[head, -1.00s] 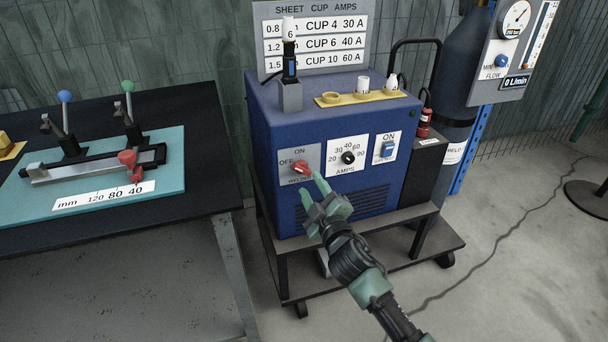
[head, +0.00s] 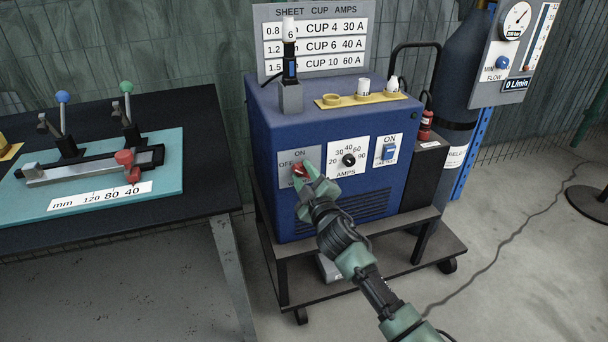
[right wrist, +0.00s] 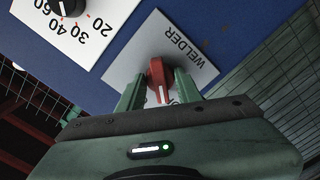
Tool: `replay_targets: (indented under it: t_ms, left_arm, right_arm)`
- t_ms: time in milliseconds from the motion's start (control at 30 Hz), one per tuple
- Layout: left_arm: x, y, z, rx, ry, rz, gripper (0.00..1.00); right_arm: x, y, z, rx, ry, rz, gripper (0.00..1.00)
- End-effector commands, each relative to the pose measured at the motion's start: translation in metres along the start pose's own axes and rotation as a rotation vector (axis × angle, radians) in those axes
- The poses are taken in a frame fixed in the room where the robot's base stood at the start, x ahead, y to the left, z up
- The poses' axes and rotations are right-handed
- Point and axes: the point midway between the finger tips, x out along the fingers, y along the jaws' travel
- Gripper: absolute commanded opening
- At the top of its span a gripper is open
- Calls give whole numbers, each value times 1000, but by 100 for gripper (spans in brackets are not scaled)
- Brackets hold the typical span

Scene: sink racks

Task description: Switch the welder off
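The welder (head: 268,130) is a blue box on a cart. Its front has a grey switch plate (head: 282,157) marked ON at the top, OFF at the left and WELDER below. The red rotary switch (head: 297,169) is partly covered by my right gripper (head: 306,177) in the head view. In the right wrist view the red switch (right wrist: 160,73) sits between the two green fingers (right wrist: 159,90), one on each side. The fingers are apart; whether they touch the switch I cannot tell. A white line on the switch points down in that view. My left gripper is not in view.
Cups stand on a yellow holder (head: 345,100) on top. A dark bench (head: 200,190) with a teal mat is at the left, a gas cylinder (head: 462,70) at the right.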

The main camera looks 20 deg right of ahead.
Motion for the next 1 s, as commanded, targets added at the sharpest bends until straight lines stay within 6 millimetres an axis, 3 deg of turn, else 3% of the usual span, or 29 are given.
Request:
replay_targets:
  t_ms: [33, 100, 400, 1000]
  left_arm:
    - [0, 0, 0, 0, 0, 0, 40]
    - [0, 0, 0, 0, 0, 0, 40]
    - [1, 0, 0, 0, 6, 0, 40]
    - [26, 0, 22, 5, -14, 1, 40]
  right_arm:
    - [0, 0, 0, 0, 0, 0, 15]
    - [0, 0, 0, 0, 0, 0, 0]
    - [0, 0, 0, -68, 0, -1, 0]
    - [0, 0, 0, -366, 0, -2, 0]
